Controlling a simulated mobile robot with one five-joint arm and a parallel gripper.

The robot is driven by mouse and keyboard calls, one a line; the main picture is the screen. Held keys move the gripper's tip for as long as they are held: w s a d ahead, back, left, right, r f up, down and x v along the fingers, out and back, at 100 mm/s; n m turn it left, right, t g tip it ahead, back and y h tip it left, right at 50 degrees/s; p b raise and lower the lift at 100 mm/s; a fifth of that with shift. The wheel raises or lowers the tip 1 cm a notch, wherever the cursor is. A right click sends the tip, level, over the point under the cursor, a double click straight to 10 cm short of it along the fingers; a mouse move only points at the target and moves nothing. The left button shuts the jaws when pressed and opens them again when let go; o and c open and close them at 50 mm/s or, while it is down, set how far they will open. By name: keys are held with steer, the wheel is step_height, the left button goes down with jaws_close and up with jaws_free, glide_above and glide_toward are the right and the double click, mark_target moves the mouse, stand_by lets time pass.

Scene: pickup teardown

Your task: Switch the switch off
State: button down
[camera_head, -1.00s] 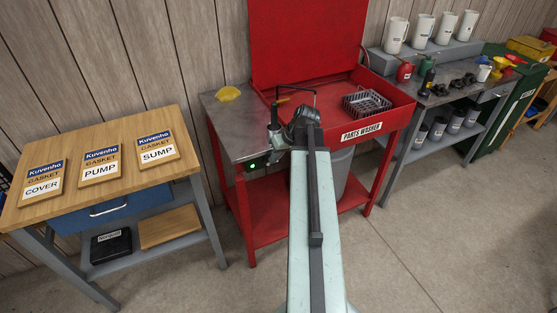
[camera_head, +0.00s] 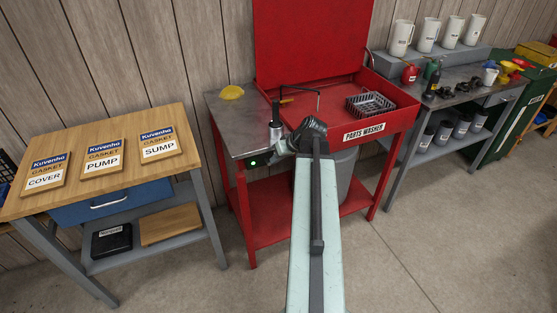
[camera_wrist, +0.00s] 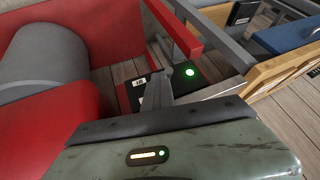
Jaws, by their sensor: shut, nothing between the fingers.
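The switch (camera_head: 256,161) is a small dark box with a lit green lamp, under the front left edge of the red parts washer. In the wrist view, the switch box (camera_wrist: 138,97) is black with a small white label, and the green lamp (camera_wrist: 190,72) glows at its right. My gripper (camera_head: 271,159) is shut and empty, right at the switch in the head view. In the wrist view, my gripper (camera_wrist: 168,72) lies over the box between label and lamp and hides part of it. Whether it touches the switch, I cannot tell.
The parts washer (camera_head: 340,116) has a raised red lid and a wire basket (camera_head: 369,104). A grey bin (camera_head: 342,178) stands below it. A wooden bench (camera_head: 110,140) with gasket boards is at left, a grey shelf bench (camera_head: 468,88) at right. The floor in front is clear.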

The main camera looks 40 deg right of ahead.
steer(key=shift+a+f, duration=0.2)
steer(key=shift+a, duration=0.1)
steer(key=shift+s+r, duration=0.15)
steer(key=shift+s, duration=0.25)
stand_by(0.5)
